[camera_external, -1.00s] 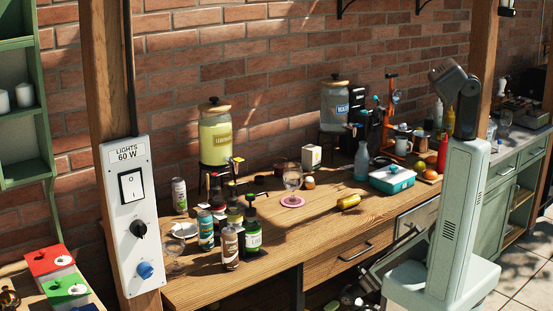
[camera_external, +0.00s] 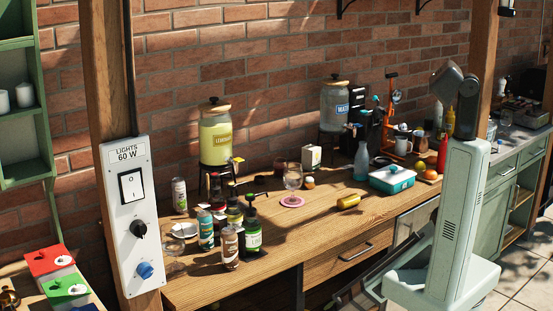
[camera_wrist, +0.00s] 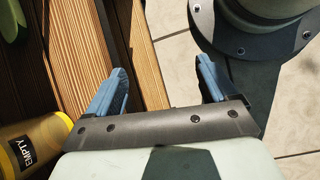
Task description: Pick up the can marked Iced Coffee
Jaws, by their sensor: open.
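A brown-and-pink can (camera_external: 230,249) stands upright near the front left edge of the wooden table. Its lettering is too small to read here. A teal can (camera_external: 206,231) stands behind it to the left, and a pale can (camera_external: 179,195) stands farther back; I cannot read their labels either. My gripper (camera_wrist: 161,88) shows in the wrist view with its two blue fingers wide apart and nothing between them. No can marked Iced Coffee is in that view. In the external view my gripper cannot be made out; the cans there are untouched.
Dark pump bottles (camera_external: 252,236) crowd beside the cans. A stemmed glass on a pink coaster (camera_external: 292,201), a yellow item (camera_external: 348,201) and a teal box (camera_external: 392,180) stand to the right. In the wrist view, a yellow cylinder marked EMPTY (camera_wrist: 36,143) lies close by my gripper's left.

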